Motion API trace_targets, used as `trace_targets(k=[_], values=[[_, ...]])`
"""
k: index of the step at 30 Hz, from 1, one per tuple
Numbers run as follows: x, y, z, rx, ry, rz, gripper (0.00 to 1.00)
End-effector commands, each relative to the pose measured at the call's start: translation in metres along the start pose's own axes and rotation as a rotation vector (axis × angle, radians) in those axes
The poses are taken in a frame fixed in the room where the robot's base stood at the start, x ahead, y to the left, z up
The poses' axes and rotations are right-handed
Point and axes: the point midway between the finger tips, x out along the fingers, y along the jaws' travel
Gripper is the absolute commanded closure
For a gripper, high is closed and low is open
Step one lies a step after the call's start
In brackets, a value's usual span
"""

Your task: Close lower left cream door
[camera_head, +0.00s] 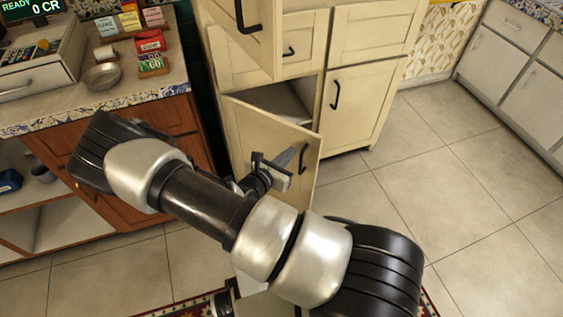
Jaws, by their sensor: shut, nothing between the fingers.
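The lower left cream door (262,136) stands ajar on the cream cabinet, swung out toward me with a gap above it into the compartment. Its black handle (303,158) is near its right edge. My gripper (293,154) is in front of the door's face, to the left of the handle. Its fingers are together and empty. I cannot tell whether they touch the door. My arm hides part of the door's lower left.
An upper cream door (243,30) also stands open above. The lower right cream door (355,103) is shut. A counter (110,108) with a cash register (38,62) is at left. Tiled floor (455,180) is clear at right. A patterned rug (180,309) lies at the bottom.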

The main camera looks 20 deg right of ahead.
Motion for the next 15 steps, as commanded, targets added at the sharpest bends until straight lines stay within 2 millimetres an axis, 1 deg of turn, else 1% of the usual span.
trace_targets(k=[1,3,6,9,15], values=[[0.012,0.000,-0.003,0.001,-0.001,-0.002,1.00],[0.026,-0.001,-0.002,-0.001,-0.001,-0.002,1.00],[0.040,0.000,0.004,0.002,0.000,-0.001,1.00],[0.051,0.000,0.008,0.002,0.000,0.000,1.00],[0.059,0.001,0.012,0.000,0.001,0.000,1.00]])
